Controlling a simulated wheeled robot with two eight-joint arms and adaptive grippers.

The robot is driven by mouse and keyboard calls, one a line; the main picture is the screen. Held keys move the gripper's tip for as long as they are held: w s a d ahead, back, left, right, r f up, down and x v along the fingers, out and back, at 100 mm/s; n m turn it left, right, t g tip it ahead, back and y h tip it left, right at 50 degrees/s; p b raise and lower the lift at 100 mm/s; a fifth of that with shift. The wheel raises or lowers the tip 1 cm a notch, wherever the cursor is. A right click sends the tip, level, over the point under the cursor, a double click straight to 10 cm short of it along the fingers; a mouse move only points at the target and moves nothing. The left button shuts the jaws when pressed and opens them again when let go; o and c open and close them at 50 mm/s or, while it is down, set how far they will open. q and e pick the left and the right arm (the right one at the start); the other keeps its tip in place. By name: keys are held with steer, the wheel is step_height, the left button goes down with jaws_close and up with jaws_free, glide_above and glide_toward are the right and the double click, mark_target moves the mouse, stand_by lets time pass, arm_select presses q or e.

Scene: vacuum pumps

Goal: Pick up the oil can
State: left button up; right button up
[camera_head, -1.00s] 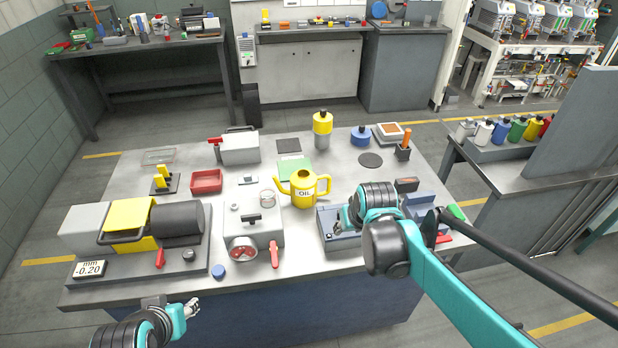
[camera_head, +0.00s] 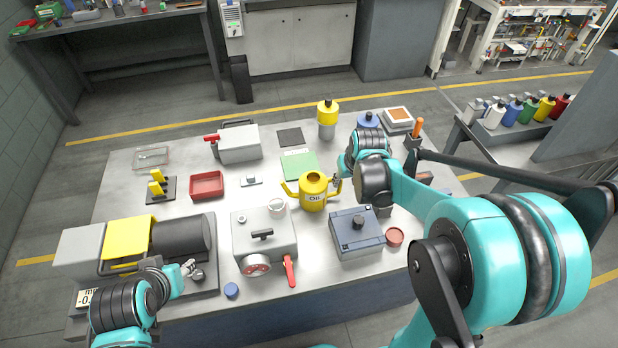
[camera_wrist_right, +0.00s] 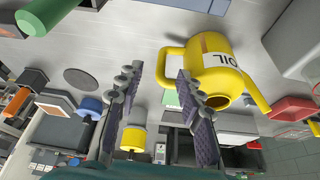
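The yellow oil can (camera_head: 313,196), labelled OIL, stands on the workbench with its spout to the left and its handle to the right. In the right wrist view the oil can (camera_wrist_right: 215,72) is right of centre. My right gripper (camera_head: 337,184) is close to the handle side of the can. In the wrist view the right gripper (camera_wrist_right: 158,82) has its fingers spread, and the can's handle (camera_wrist_right: 168,65) shows at the right finger, reaching into the gap. Contact cannot be told. My left gripper (camera_head: 188,268) is far from the can, above the front left of the bench; its fingers are too small to read.
A grey pump with a red lever (camera_head: 262,240) stands left of the can, and a blue-grey box (camera_head: 357,231) stands in front of it to the right. A yellow-topped bottle (camera_head: 328,118) is behind. A red tray (camera_head: 207,185) is further left on the workbench (camera_head: 120,190).

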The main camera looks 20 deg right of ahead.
mark_target(340, 188)
steer(key=b+x, duration=0.2)
steer(key=x, duration=0.5)
steer(key=shift+w+a+f+b, duration=0.1)
steer(key=shift+a+f+b, duration=0.1)
steer(key=shift+b, duration=0.15)
jaws_close()
